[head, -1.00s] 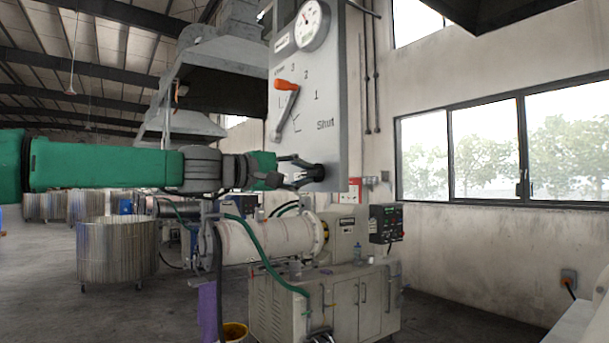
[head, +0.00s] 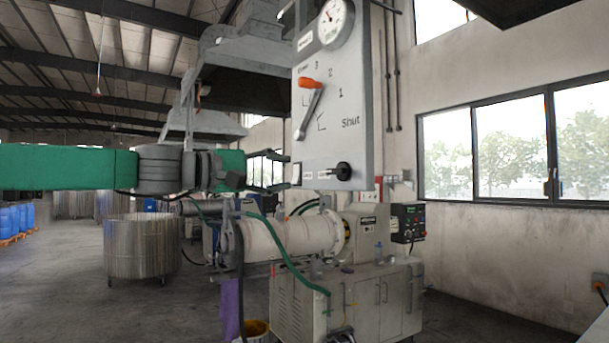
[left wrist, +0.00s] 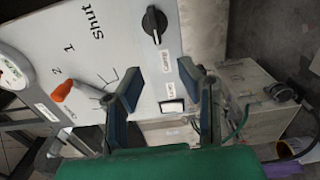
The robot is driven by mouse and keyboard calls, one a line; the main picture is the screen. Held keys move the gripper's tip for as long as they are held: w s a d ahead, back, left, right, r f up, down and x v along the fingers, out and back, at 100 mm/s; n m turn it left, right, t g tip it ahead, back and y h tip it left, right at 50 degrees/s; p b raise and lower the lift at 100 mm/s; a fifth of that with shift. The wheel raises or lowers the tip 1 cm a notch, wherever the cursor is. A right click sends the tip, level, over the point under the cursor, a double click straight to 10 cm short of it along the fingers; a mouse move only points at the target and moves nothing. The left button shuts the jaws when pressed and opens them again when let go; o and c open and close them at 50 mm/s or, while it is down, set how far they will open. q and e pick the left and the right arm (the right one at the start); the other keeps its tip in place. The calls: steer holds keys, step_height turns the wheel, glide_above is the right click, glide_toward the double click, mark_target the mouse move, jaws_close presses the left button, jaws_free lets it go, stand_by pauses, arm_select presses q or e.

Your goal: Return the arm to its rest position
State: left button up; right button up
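My left gripper (head: 279,171) comes in from the left on the green arm, just left of the lower part of a grey control panel (head: 354,110). Its fingers are spread apart with nothing between them. In the left wrist view the open fingers (left wrist: 160,90) stand in front of the panel (left wrist: 122,22). The panel bears an orange-tipped lever (head: 309,108), a round gauge (head: 336,22) and a black knob (head: 343,171). The lever's orange end is up, near the mark 3. The knob is clear of the fingers. My right gripper is not in view.
Below the panel stands a milling machine with a pale cylinder (head: 285,238) on a cabinet (head: 345,300). A metal vat (head: 142,247) stands on the floor at left, with blue drums (head: 14,218) further left. A window wall is at right. Floor at left is open.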

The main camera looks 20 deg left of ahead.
arm_select(q)
steer(key=shift+v, duration=0.8)
steer(key=shift+d, duration=0.15)
